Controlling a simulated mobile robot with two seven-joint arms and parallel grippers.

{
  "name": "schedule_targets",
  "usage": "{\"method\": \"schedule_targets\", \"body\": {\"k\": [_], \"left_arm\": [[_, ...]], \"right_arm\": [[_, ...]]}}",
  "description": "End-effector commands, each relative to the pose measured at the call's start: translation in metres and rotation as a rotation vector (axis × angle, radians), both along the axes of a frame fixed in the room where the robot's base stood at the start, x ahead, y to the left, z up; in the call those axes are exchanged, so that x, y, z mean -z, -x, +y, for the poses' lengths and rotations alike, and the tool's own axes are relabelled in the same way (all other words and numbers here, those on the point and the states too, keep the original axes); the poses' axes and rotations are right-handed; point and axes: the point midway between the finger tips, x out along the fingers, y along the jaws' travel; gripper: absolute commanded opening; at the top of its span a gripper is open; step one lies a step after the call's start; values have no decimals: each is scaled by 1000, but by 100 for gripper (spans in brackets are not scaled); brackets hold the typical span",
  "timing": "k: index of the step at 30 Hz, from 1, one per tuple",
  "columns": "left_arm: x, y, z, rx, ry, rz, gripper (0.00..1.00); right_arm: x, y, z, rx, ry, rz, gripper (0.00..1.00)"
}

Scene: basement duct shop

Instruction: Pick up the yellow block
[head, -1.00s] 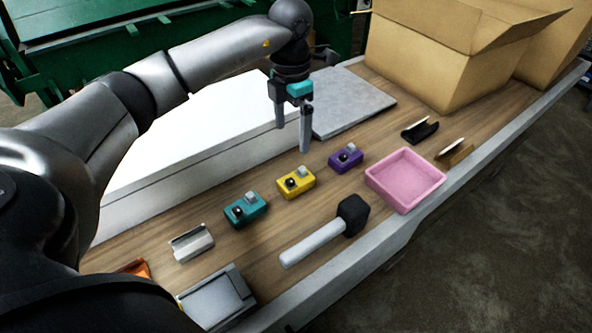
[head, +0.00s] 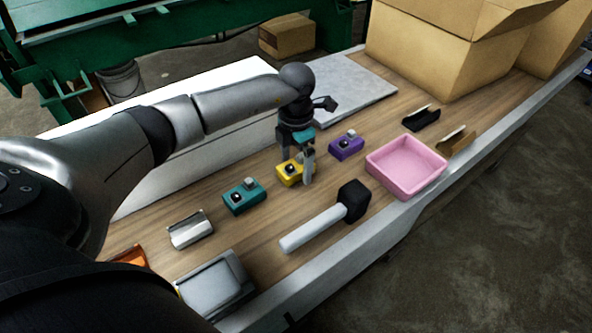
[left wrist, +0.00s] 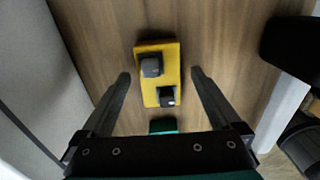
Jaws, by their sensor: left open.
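The yellow block (head: 288,174) lies on the wooden bench top between a teal block (head: 244,196) and a purple block (head: 346,145). It has a grey knob and a black knob on top. My left gripper (head: 297,176) is lowered over it, with a finger on either side and partly hiding it. In the left wrist view the yellow block (left wrist: 158,62) lies between the fingers of the open left gripper (left wrist: 160,78), with a gap on each side. The block appears a little beyond the fingertips. My right gripper is not in view.
A black-headed mallet (head: 318,225) lies in front of the block, and a pink tray (head: 408,166) stands to its right. A long white box (head: 190,150) runs behind. Cardboard boxes (head: 440,50) stand at the far right. A grey clip-like part (head: 190,230) lies at left.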

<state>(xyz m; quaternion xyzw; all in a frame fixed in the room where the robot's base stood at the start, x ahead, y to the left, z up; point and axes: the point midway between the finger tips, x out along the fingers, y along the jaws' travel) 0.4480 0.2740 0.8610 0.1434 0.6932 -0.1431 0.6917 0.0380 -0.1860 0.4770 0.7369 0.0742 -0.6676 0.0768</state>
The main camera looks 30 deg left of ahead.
Motion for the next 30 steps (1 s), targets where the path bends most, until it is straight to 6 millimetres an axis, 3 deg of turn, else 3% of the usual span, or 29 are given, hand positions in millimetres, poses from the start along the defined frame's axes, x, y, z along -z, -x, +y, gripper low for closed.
{"method": "schedule_targets", "body": {"k": [8,30], "left_arm": [[6,-1,0,0,1,-2,98],[6,-1,0,-1,1,-2,14]], "right_arm": [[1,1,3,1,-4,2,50],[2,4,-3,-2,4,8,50]]}}
